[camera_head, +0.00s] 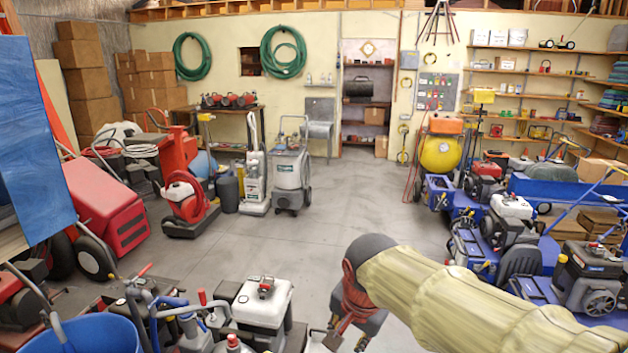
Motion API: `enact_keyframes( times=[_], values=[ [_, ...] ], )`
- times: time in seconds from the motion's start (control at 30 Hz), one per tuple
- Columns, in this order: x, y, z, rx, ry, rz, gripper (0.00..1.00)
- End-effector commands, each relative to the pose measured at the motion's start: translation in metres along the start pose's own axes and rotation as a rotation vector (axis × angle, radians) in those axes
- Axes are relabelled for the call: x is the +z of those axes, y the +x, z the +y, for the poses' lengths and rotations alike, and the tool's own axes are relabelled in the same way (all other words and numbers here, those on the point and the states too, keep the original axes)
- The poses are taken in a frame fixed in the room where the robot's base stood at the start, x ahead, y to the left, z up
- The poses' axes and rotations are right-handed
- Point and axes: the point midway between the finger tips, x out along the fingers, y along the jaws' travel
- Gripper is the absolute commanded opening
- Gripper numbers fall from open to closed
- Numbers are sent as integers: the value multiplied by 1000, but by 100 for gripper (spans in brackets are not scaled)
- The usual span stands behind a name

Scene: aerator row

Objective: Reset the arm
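My arm (450,295) reaches in from the lower right corner in a pale ribbed sleeve. Its dark rounded joint lies just right of the lower middle, and the links fold downward there. My gripper (335,335) seems to be the small part at the bottom edge below this joint. It is small and partly hidden by my own arm, so its fingers do not show clearly. I see nothing that is clearly held.
Engine-powered machines (262,302) stand close at lower left, beside a blue bucket (85,338). Blue aerators (510,235) line the right. A red machine (105,205) and grey machine (291,175) stand farther back. The middle concrete floor (350,205) is clear.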

Motion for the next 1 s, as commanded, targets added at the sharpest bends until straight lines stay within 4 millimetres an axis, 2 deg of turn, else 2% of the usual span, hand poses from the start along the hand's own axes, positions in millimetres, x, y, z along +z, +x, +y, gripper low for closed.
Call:
enact_keyframes(
  times=[0.03,0.2,0.4,0.5,0.7,1.0],
  values=[
    [0,-17,21,-8,-40,15,30],
    [15,-52,86,-18,-225,55,30],
    [44,-76,152,-14,-435,106,30],
    [57,-80,173,-9,-517,125,30],
    [72,-82,194,1,-606,144,30],
    [73,-81,195,2,-616,144,30]
  ],
)
